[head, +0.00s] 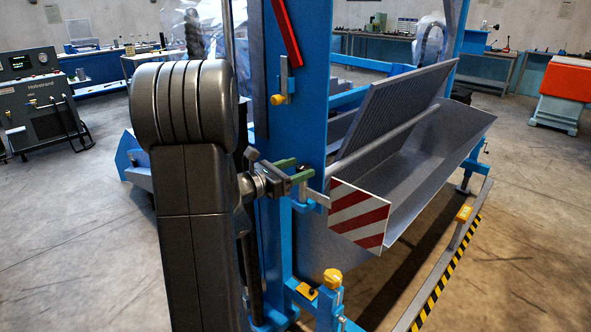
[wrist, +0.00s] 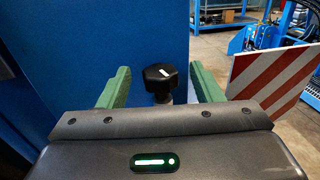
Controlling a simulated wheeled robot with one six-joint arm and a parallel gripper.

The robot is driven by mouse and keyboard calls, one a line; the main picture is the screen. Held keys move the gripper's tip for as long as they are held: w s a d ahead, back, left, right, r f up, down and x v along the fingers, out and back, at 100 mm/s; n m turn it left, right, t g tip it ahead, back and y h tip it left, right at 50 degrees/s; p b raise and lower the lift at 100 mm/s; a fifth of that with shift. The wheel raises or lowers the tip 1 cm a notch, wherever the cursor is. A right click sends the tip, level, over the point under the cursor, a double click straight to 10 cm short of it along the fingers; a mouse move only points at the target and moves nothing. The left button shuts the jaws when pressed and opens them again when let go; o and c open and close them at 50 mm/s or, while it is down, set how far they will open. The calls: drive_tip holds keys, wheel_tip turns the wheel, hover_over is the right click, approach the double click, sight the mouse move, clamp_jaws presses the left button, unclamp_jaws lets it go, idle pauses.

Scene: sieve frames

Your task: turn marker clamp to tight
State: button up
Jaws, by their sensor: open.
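The marker clamp's knob (wrist: 160,84) is black and many-sided, with a short white mark on its face. In the wrist view it sits in front of a blue upright, on a short grey stem. My gripper (wrist: 160,72) is open, one green finger on each side of the knob, with a visible gap on both sides. In the head view my gripper (head: 303,168) is at the blue upright (head: 300,100), left of the striped plate. I cannot make out the knob in that view.
Yellow knobs sit above (head: 278,100) and below (head: 332,278). A black-and-yellow striped rail (head: 447,272) runs at right. Open floor lies at left.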

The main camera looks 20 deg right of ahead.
drive_tip(key=c, duration=1)
drive_tip(key=shift+w+g, duration=0.1)
drive_tip(key=shift+g, duration=0.2)
drive_tip(key=m+g+p, duration=0.1)
drive_tip(key=m+g, duration=0.1)
drive_tip(key=g, duration=0.1)
drive_tip(key=shift+w+r+m+g+p, duration=0.1)
drive_tip(key=shift+w+m+g+p, duration=0.2)
drive_tip(key=shift+w+p, duration=0.05)
drive_tip(key=m+g+p, duration=0.1)
drive_tip(key=g, duration=0.1)
drive_tip(key=m+g+p, duration=0.1)
drive_tip(key=m+g, duration=0.1)
drive_tip(key=m+g+y+p, duration=0.1)
drive_tip(key=g, duration=0.2)
drive_tip(key=shift+w+d+m+p, duration=0.1)
drive_tip(key=shift+w+m+p, duration=0.2)
drive_tip(key=shift+w+p, duration=0.1)
